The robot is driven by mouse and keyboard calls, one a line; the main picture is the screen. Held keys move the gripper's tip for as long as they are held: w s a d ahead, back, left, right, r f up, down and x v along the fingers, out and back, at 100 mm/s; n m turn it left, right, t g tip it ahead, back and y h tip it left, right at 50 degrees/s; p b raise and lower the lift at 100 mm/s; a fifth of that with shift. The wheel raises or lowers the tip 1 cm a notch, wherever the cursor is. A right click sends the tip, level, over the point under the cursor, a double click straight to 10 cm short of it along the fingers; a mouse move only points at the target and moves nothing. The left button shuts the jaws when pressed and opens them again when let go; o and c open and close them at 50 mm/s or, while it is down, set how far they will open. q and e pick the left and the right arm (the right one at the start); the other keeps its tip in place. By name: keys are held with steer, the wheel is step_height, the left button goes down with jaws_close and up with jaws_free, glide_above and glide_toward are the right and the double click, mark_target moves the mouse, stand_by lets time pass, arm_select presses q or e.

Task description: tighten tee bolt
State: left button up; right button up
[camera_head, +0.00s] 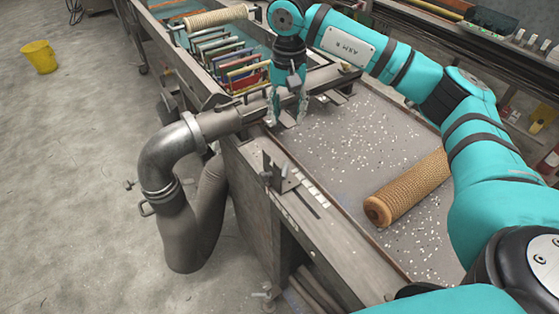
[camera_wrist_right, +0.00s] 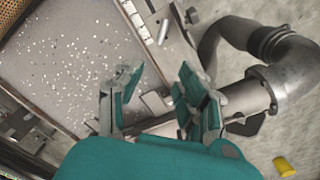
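A grey metal pipe (camera_head: 222,123) lies across the trough bench and joins a steel elbow (camera_head: 170,150) at its left. The pipe also shows in the right wrist view (camera_wrist_right: 240,98), behind my fingers. My left gripper is not in view.
A tan mesh tube (camera_head: 412,188) lies on the speckled bench top (camera_head: 345,150). Another mesh roll (camera_head: 215,17) lies near several coloured frames (camera_head: 240,65) at the back. A bracket (camera_head: 280,174) stands on the bench's near edge. A yellow bucket (camera_head: 39,57) stands on the open floor.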

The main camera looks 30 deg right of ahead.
mark_target(286, 163)
step_height(286, 163, down, 16)
steer(key=p, duration=0.4)
steer(key=shift+a+r+p, duration=0.1)
steer(key=shift+r+p, duration=0.15)
steer(key=shift+p, duration=0.15)
steer(key=shift+f, duration=0.75)
jaws_close()
